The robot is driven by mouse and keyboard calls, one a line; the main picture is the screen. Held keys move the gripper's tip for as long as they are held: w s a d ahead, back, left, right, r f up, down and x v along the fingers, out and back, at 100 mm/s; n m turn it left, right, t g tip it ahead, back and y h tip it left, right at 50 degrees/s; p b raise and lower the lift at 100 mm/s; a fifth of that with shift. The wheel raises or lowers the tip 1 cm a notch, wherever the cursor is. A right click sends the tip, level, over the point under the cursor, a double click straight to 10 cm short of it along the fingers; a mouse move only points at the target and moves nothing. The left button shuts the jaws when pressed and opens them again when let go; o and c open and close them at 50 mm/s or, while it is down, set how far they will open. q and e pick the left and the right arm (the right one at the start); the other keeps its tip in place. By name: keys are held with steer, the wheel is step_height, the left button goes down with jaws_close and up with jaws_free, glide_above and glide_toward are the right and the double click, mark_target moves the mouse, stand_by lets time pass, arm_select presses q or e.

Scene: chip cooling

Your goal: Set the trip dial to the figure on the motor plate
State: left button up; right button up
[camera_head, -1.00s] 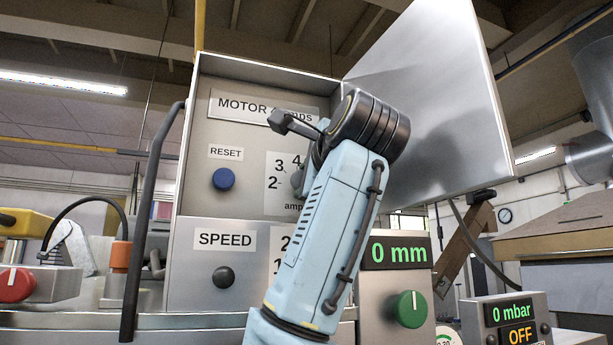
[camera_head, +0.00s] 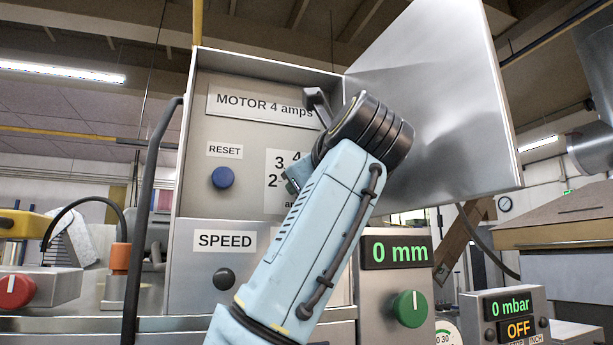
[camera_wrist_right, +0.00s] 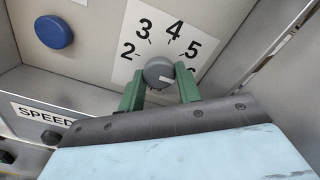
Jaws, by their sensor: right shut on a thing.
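The motor plate (camera_head: 262,104) reads "MOTOR 4 amps" in the head view, at the top of the open box. The trip dial (camera_wrist_right: 159,73) is a grey round knob on a white scale card (camera_wrist_right: 122,70) with figures including 2, 3, 4 and 5. Its white mark points right, past the 5, toward a last figure partly hidden by a finger. My right gripper (camera_wrist_right: 160,77) has its green fingers shut on the trip dial, one on each side. In the head view my right arm hides the dial and part of the card. My left gripper is not in view.
A blue RESET button (camera_head: 223,177) sits left of the dial, and a black SPEED knob (camera_head: 224,279) below it. The box's metal door (camera_head: 440,110) stands open at right. A green knob (camera_head: 409,308) under a "0 mm" display stands to the lower right.

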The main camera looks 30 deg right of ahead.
steer(key=shift+f, duration=0.15)
stand_by(0.4)
steer(key=o, duration=1)
steer(key=shift+s, duration=0.1)
steer(key=b+v, duration=0.4)
steer(key=v, duration=0.9)
steer(key=shift+s, duration=0.1)
